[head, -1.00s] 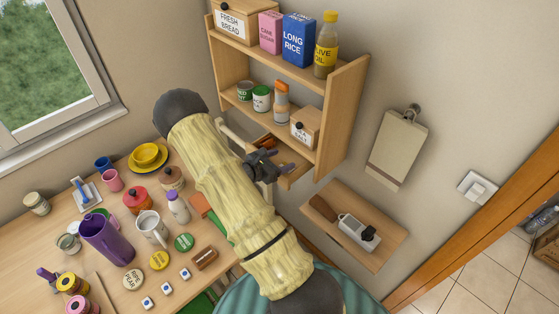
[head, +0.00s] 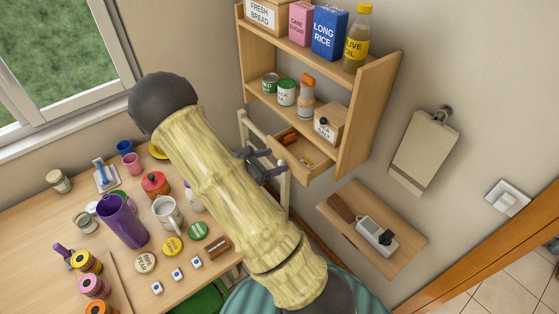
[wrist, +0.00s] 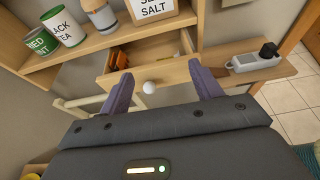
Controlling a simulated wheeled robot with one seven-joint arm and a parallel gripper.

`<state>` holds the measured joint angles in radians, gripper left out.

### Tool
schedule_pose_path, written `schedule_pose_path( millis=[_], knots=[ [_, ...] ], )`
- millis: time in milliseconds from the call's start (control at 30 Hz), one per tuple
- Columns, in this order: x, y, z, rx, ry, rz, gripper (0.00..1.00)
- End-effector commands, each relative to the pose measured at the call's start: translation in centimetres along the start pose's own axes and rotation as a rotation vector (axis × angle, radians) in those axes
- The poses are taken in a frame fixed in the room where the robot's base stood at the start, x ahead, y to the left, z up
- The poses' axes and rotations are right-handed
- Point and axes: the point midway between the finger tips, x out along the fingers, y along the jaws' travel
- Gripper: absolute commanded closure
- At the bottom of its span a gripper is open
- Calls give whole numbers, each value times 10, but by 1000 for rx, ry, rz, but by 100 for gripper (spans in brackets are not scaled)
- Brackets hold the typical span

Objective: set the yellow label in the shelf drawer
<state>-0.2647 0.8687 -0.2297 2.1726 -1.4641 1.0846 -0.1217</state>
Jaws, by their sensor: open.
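A yellow round disc (head: 172,246), which I take for the yellow label, lies flat on the table beside a green disc; its lettering is too small to read. The shelf drawer (head: 318,174) at the bottom of the wall shelf is pulled out. It holds a brown-orange item and small pale and yellowish pieces I cannot make out. My gripper (head: 262,167) is open and empty, just left of the drawer. In the wrist view my gripper (wrist: 160,82) has its fingers spread, with the drawer front (wrist: 172,75) and its white knob (wrist: 149,87) showing between them.
A salt box (head: 329,127), bottle and tins stand on the shelf above the drawer. A small wall ledge (head: 340,215) with a grey device is at lower right. The table holds a purple pitcher (head: 122,222), a white mug (head: 167,212) and several jars.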

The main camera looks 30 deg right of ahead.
Motion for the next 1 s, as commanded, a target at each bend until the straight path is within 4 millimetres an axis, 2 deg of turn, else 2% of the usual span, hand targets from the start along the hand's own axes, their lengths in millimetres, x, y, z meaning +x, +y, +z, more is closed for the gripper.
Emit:
schedule_pose_path(
  millis=[600, 767, 867, 1000],
  knots=[
    [-1, -5, 2, 20, 18, -19, 36],
    [-11, -34, 6, 158, 142, -139, 36],
    [-28, -60, 5, 312, 277, -259, 36],
    [-63, -90, 2, 559, 481, -426, 36]
  ],
)
